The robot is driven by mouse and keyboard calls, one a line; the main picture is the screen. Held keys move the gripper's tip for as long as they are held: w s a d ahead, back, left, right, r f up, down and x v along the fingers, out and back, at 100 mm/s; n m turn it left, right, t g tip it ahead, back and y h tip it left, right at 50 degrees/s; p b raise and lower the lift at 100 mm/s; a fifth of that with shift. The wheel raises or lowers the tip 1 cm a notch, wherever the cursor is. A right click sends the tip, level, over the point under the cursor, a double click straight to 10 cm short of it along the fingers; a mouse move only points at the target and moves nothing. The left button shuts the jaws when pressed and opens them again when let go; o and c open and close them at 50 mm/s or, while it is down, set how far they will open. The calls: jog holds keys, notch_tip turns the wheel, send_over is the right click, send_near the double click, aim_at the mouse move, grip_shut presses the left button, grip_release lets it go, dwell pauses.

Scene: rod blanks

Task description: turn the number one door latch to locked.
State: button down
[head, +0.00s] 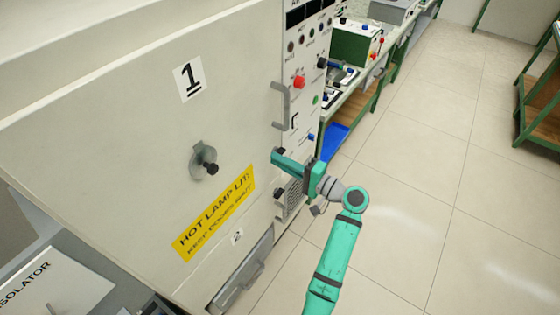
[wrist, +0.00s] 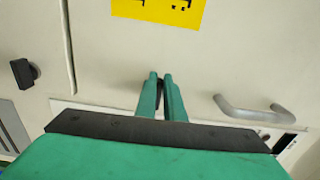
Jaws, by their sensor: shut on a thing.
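The big grey cabinet door (head: 110,150) bears a large black 1 on a white label (head: 189,78). At its right edge is a small black latch knob (head: 280,151), which I take for the number one door latch. My gripper (head: 275,157) reaches in from the right, with its green fingers shut on this knob. In the wrist view the gripper (wrist: 162,82) has its fingertips close together, with only a dark sliver of the latch between them. The fingers hide most of the knob, so I cannot tell which way it is turned.
A second black knob (head: 279,193) sits below; it also shows in the wrist view (wrist: 26,72). A grey bar handle (head: 281,106) is just above my gripper. A round plate with a black knob (head: 205,161) and a yellow sign (head: 214,213) are to the left.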

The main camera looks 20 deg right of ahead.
jog(key=c, duration=1.9)
grip_release()
jog(key=shift+o, duration=0.2)
jog(key=v, duration=1)
jog(key=shift+s+d, duration=0.25)
jog(key=shift+s+d, duration=0.1)
